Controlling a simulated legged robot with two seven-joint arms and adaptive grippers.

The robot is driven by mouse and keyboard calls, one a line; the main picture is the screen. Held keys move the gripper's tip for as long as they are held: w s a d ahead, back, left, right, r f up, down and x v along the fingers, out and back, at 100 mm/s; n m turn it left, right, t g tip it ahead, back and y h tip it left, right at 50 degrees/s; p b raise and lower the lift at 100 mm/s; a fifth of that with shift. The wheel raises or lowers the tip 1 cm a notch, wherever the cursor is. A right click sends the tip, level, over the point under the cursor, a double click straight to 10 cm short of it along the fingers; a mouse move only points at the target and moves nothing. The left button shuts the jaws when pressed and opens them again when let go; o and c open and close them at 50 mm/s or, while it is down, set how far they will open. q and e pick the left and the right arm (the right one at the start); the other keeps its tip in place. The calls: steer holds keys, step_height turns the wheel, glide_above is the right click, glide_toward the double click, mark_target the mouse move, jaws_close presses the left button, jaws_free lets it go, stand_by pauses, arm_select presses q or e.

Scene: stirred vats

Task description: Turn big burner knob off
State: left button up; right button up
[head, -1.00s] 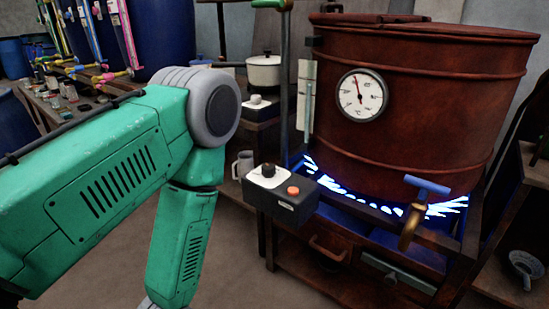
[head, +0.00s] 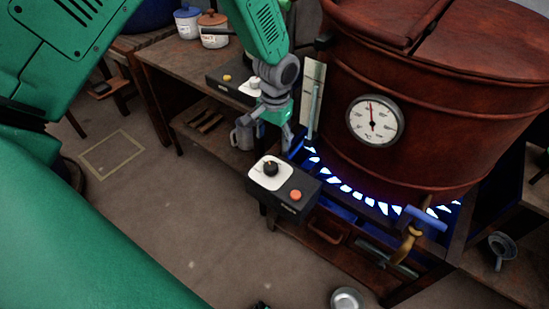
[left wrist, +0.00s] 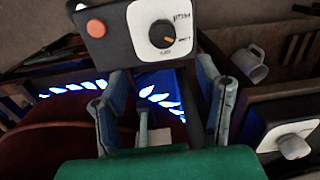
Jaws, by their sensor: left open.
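The big burner knob (head: 270,169) is a dark knob on a white plate on the black control box (head: 290,205) in front of the rusty vat. It also shows in the left wrist view (left wrist: 162,34), where its orange mark points to the lower right. The burner (head: 350,192) under the vat shows bright blue-white flames. My left gripper (head: 272,137) points down, open and empty, just behind and above the box, apart from the knob. In the left wrist view its spread fingers (left wrist: 160,88) reach toward the box's edge. My right gripper is not in view.
An orange button (head: 296,195) sits beside the knob. The vat (head: 420,100) carries a dial gauge (head: 374,120); a blue-handled tap (head: 426,219) stands in front. A second white knob (head: 254,84) and a grey mug (head: 243,133) are near my gripper. Floor at left is free.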

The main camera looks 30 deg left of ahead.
mark_target(271, 165)
arm_select(q)
steer(key=f, duration=0.4)
steer(key=f+b, duration=0.1)
steer(key=f, duration=0.3)
steer(key=a+f+b, duration=0.1)
steer(key=f, duration=0.2)
steer(key=shift+f, duration=0.4)
steer(key=shift+d+f, duration=0.1)
steer(key=shift+f, duration=0.35)
steer(key=c, duration=1.1)
